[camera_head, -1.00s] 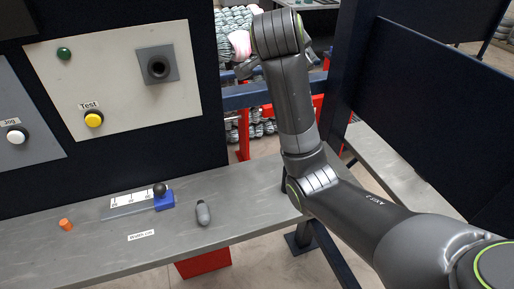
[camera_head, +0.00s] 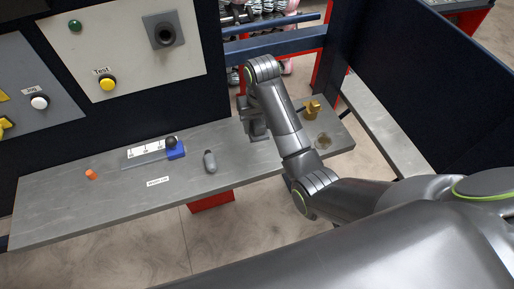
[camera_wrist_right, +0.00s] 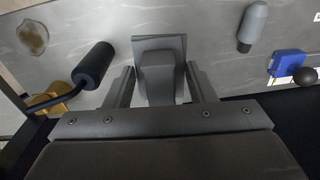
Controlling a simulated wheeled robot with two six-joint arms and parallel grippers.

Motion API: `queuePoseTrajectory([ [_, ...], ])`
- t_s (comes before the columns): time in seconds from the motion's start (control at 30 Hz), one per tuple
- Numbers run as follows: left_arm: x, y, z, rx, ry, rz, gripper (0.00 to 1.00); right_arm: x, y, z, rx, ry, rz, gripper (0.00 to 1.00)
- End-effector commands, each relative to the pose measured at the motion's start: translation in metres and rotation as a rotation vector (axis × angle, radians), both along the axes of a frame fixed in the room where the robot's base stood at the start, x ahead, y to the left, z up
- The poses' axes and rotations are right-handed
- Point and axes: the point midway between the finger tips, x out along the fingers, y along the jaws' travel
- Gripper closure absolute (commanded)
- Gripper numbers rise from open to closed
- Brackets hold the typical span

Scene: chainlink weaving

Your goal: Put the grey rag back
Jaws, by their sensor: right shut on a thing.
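My right gripper (camera_head: 255,128) points down just over the grey shelf (camera_head: 60,205), at its right half. In the right wrist view my right gripper (camera_wrist_right: 162,90) has a finger on each side of a grey, block-shaped thing, which I take for the folded grey rag (camera_wrist_right: 160,75). The jaws are shut on it. It is low over the shelf or touching it; I cannot tell which. In the head view the arm and gripper mostly hide it. A brownish stain (camera_head: 323,141) lies on the shelf to the right. My left gripper is not in view.
A brass fitting (camera_head: 312,109) stands right of the gripper, with a dark cylindrical handle (camera_wrist_right: 93,65) beside it. A grey bottle (camera_head: 210,161), a blue block slide (camera_head: 175,150) and an orange plug (camera_head: 91,174) are to the left. A dark panel wall rises behind.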

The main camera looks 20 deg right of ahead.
Motion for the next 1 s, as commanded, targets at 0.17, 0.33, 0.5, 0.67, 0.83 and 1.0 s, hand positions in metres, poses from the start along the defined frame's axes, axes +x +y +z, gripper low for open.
queuePoseTrajectory([
  [0.17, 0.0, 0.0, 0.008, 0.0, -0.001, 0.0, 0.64, -0.017, 0.008, -0.009, -0.031, 0.031, 0.048, 0.68],
  [0.33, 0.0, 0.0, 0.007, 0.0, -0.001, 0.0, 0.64, -0.018, 0.008, -0.011, -0.035, 0.032, 0.053, 0.68],
  [0.5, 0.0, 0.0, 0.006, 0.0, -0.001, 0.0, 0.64, -0.018, 0.008, -0.013, -0.035, 0.031, 0.052, 0.68],
  [0.67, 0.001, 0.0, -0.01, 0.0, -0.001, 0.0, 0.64, -0.019, 0.008, -0.042, -0.035, 0.034, 0.052, 0.68],
  [0.83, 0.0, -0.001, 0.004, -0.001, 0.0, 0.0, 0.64, -0.019, 0.008, -0.061, -0.034, 0.033, 0.052, 0.68],
  [1.0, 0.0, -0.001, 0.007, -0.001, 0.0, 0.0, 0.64, -0.018, 0.008, -0.076, -0.035, 0.034, 0.051, 0.68],
])
